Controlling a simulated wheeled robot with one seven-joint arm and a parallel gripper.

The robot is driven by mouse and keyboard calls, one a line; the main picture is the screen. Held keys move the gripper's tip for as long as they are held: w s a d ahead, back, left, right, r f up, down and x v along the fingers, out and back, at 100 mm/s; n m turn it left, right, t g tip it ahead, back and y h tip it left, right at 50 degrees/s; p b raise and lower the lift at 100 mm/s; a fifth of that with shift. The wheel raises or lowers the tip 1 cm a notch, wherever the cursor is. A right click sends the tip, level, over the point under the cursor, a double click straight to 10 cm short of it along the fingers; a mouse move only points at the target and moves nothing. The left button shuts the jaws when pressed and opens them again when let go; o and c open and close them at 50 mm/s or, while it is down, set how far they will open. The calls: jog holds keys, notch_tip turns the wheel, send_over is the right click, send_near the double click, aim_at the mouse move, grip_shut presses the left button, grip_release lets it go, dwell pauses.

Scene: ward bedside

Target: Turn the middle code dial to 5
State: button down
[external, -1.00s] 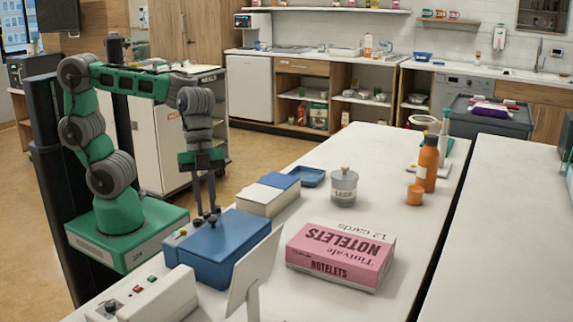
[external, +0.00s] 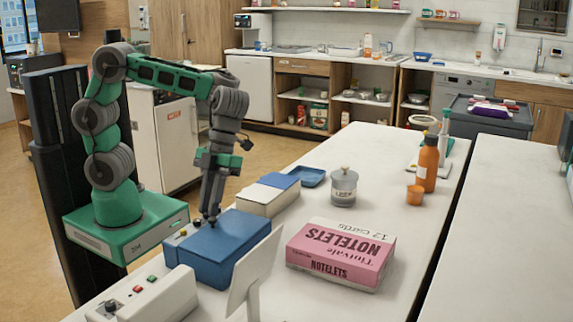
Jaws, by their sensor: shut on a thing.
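A blue box (external: 232,250) stands on the white table, near my base. Small knobs, one of them pale (external: 182,234) and another dark (external: 196,223), show along its left edge. My gripper (external: 211,222) points down at the box's back left part, with its fingers close together. It is shut on a small code dial there. The fingers hide most of this dial, and I cannot tell whether it is the middle one. The numbers on the dials are too small to read.
A pink notelets box (external: 340,255) lies right of the blue box. A white panel (external: 250,275) stands in front, beside a white control box (external: 145,295). A white and blue box (external: 268,194), a blue tray (external: 311,177) and a lidded jar (external: 343,186) stand behind.

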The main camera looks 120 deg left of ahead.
jog(key=shift+m+g, duration=0.3)
jog(key=shift+m, duration=0.2)
jog(key=c, duration=1.6)
grip_release()
